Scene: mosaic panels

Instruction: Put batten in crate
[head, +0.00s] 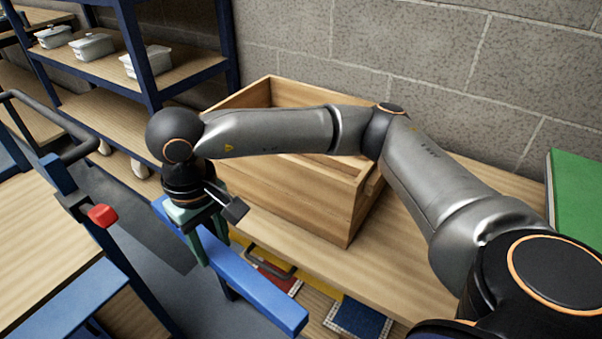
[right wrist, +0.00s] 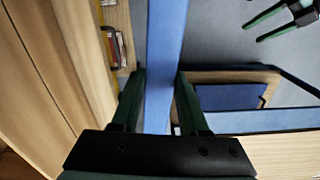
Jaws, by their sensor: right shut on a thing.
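The batten is a long blue bar (head: 262,292). My right gripper (head: 212,240) is shut on it and holds it tilted, outside the crate and in front of the bench edge. In the right wrist view, the batten (right wrist: 166,40) runs between the two fingers (right wrist: 161,100). The crate is an open wooden box (head: 290,200) on the bench, behind the batten. My right arm crosses over it and hides part of its opening and inside. My left gripper (right wrist: 268,22) seems to show at the top right of the right wrist view, fingers apart and empty.
The wooden bench (head: 400,265) carries a green panel (head: 575,205) at the right. Coloured panels (head: 358,318) lie below the bench edge. A wood-topped trolley (head: 35,225) with blue rails and a red knob (head: 102,215) stands at left. Blue shelving (head: 145,60) holds white containers.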

